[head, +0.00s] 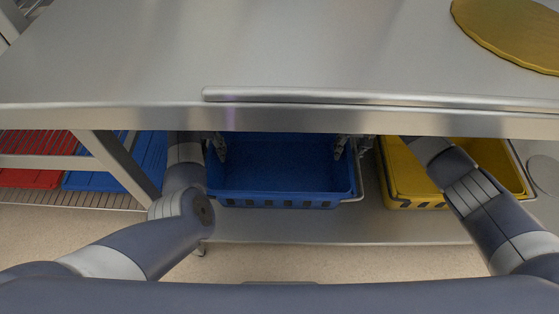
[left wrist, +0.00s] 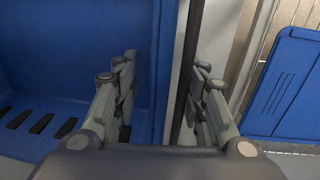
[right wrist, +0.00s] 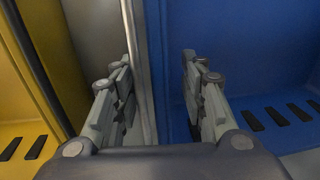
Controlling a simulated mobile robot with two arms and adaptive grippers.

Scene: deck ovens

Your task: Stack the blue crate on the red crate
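The blue crate (head: 280,178) sits on the shelf under the steel table, with a metal bar handle at each side. My left gripper (head: 215,148) is at its left side. In the left wrist view its fingers (left wrist: 160,88) are apart, on either side of the blue side wall and dark bar. My right gripper (head: 346,147) is at the right side. In the right wrist view its fingers (right wrist: 157,80) are apart, with the crate's edge and bar between them. No red crate shows clearly; flat red pieces (head: 32,178) lie on the left rack.
The steel tabletop (head: 300,45) overhangs the blue crate closely. A yellow crate (head: 400,180) stands right of it on the same shelf (head: 330,225). A table leg (head: 120,165) and a rack with blue flat pieces (head: 95,181) are at left. A gold round board (head: 515,30) lies on top.

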